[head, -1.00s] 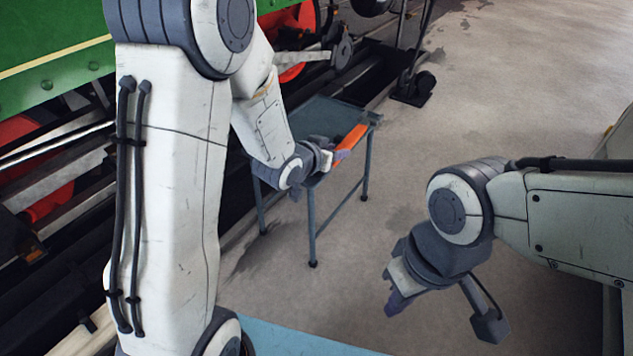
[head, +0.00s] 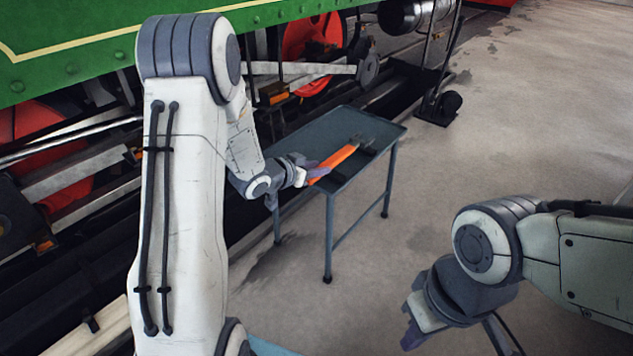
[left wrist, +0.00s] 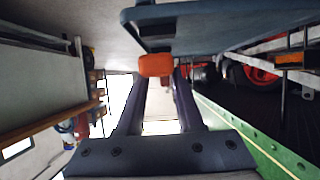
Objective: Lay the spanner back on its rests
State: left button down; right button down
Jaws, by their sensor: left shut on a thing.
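The spanner (head: 335,163) has an orange handle and lies slantwise across the near right part of the small blue-grey table (head: 325,126) in the head view. Its far end meets dark pieces (head: 367,149) on the tabletop, perhaps the rests; I cannot tell whether it touches them. My left gripper (head: 312,173) is shut on the near end of the handle at the table's edge. In the left wrist view the orange handle end (left wrist: 156,65) shows at the fingertips, close to the table (left wrist: 220,28). My right gripper (head: 412,325) hangs over the floor, away from the table; its jaw opening is unclear.
The green steam tram with red wheels (head: 311,40) and rods stands behind and left of the table. A dark stand (head: 440,107) is on the floor beyond the table's right end. Concrete floor (head: 480,150) is clear to the right.

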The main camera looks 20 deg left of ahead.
aim_at(317, 181)
pick_arm(q)
jog(key=shift+f+b, duration=1)
jog(key=shift+f, duration=0.75)
jog(key=shift+f, duration=0.1)
jog(key=shift+f+b, duration=0.3)
jog(key=shift+f, duration=0.1)
jog(key=c, duration=0.5)
grip_release()
jog(key=shift+c, duration=0.2)
